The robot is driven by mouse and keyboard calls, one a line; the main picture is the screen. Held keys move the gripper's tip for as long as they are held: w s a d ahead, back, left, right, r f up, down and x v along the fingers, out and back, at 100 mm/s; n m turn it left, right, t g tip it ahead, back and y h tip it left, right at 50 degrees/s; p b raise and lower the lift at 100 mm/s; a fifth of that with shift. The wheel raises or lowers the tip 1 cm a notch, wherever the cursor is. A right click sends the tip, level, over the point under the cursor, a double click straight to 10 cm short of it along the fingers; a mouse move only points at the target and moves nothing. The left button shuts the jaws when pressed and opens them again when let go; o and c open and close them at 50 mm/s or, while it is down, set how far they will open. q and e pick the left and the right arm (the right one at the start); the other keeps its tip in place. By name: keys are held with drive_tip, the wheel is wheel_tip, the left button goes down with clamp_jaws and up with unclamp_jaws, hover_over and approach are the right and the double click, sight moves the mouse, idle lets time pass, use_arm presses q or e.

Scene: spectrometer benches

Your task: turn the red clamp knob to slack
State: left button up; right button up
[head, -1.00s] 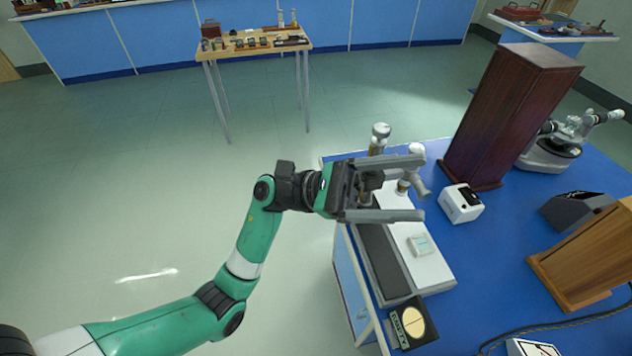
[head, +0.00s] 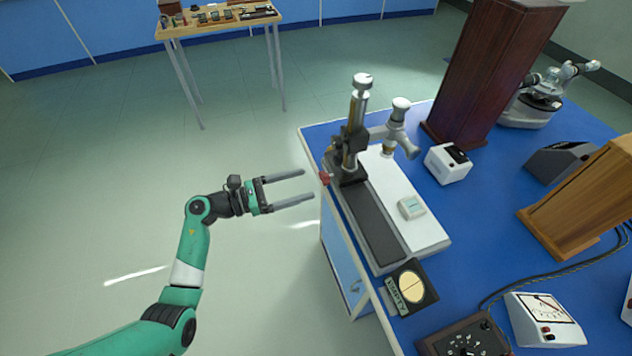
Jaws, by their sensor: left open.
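The red clamp knob (head: 324,178) is small and sits on the left side of the dark foot of an upright brass-and-grey instrument column (head: 352,130), near the blue bench's left edge. My left gripper (head: 308,184) is open and empty, just left of the knob. Its two grey fingers point right toward the knob, one higher and one lower in the picture. Whether the knob lies between the fingertips in depth I cannot tell; no contact shows. My right gripper is not in view.
The column stands on a grey-and-white base (head: 425,228) with a small pale block (head: 411,207). A dark wooden cabinet (head: 490,75), a white box (head: 448,163) and a round-dial plate (head: 410,287) share the blue bench (head: 490,225). Open floor lies left.

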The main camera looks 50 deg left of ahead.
sight(321, 179)
use_arm(q)
drive_tip(key=b+x, duration=0.1)
drive_tip(key=x, duration=0.4)
drive_tip(key=shift+s, duration=0.1)
clamp_jaws()
